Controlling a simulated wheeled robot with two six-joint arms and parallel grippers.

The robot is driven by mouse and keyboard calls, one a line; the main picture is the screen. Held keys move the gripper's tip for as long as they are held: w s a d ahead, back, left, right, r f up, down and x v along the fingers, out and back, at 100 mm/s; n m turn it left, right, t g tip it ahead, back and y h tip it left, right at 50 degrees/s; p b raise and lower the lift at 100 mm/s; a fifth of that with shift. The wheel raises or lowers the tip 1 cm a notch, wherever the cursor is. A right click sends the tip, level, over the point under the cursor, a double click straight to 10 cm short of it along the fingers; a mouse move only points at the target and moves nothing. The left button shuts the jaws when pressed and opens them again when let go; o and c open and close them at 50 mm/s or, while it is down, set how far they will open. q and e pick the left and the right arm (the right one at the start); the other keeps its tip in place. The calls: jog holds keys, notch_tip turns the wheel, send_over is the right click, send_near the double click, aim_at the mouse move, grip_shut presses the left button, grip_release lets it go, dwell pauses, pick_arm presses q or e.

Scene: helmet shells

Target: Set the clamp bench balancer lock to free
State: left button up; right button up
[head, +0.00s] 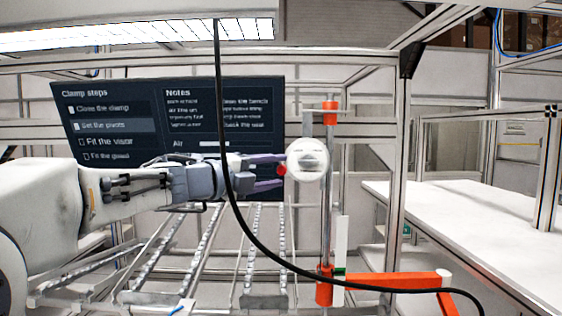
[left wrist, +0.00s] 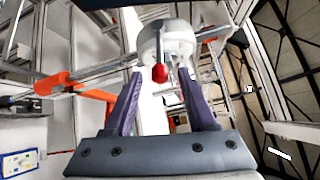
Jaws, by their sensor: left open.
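The balancer (head: 308,160) is a round white body hanging by the upright post, with a small red lock knob (head: 281,170) on its left side. My left gripper (head: 281,172) comes in from the left with its purple fingers open, their tips close to the knob. In the left wrist view the balancer (left wrist: 168,42) sits just beyond the fingers, and the red knob (left wrist: 160,73) lies between the open fingertips (left wrist: 162,80). I cannot tell whether a finger touches the knob. My right gripper is not in view.
A black hose (head: 233,205) hangs in front of my left gripper and runs to the lower right. An orange arm (head: 395,282) and a metal post (head: 327,215) stand at the right. A dark screen (head: 120,110) is behind. A white table (head: 470,225) is at right.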

pick_arm(q)
jog(key=shift+p+x, duration=0.3)
jog(key=shift+x, duration=0.95)
grip_shut()
dwell(0.5)
